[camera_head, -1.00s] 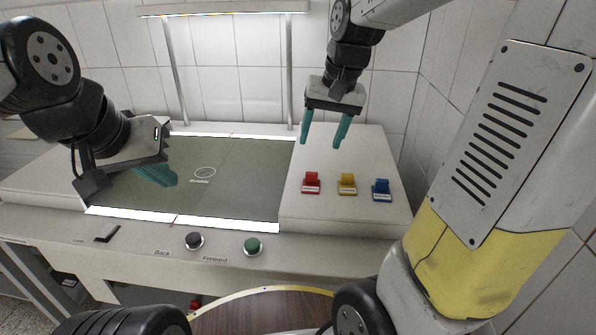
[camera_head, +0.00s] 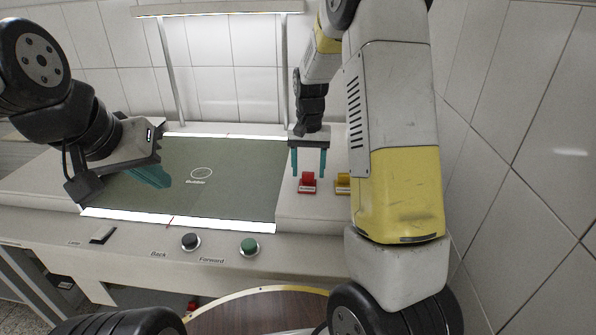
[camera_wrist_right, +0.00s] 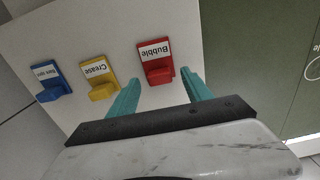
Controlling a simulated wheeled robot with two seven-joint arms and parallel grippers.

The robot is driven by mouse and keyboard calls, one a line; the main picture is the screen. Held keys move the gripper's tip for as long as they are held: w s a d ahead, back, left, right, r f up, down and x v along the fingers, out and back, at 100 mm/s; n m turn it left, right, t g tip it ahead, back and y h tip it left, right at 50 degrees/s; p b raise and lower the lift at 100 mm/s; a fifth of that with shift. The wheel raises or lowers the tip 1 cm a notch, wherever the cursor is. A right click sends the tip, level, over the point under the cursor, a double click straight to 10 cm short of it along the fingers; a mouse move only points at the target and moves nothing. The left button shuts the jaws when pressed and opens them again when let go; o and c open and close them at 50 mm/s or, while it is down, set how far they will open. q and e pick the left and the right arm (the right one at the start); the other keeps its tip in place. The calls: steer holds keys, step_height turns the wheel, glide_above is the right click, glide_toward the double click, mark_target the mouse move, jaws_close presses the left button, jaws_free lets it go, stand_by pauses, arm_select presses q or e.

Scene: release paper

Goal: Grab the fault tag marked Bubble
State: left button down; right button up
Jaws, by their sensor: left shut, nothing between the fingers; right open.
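The red tag (camera_head: 307,183) stands on the white surface right of the dark panel. In the right wrist view the red tag (camera_wrist_right: 156,62) carries a white label reading "Bubble". My right gripper (camera_head: 309,172) is open above and just behind the red tag. In the right wrist view its teal fingers (camera_wrist_right: 157,82) point toward the tag, which lies just beyond the tips, nearly in line with the gap; nothing is held. My left gripper (camera_head: 168,183) is shut and empty over the left side of the panel.
A yellow tag (camera_wrist_right: 98,80) labelled "Crease" and a blue tag (camera_wrist_right: 51,80) stand beside the red one. The dark panel (camera_head: 235,180) shows a circle marked "Bubble". Black (camera_head: 190,241) and green (camera_head: 249,246) buttons are on the front edge. My right arm hides the blue tag in the head view.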

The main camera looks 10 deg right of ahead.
steer(key=shift+f, duration=0.9)
steer(key=shift+c, duration=0.5)
steer(key=c, duration=1)
steer(key=shift+r, duration=0.1)
steer(key=shift+c, duration=0.2)
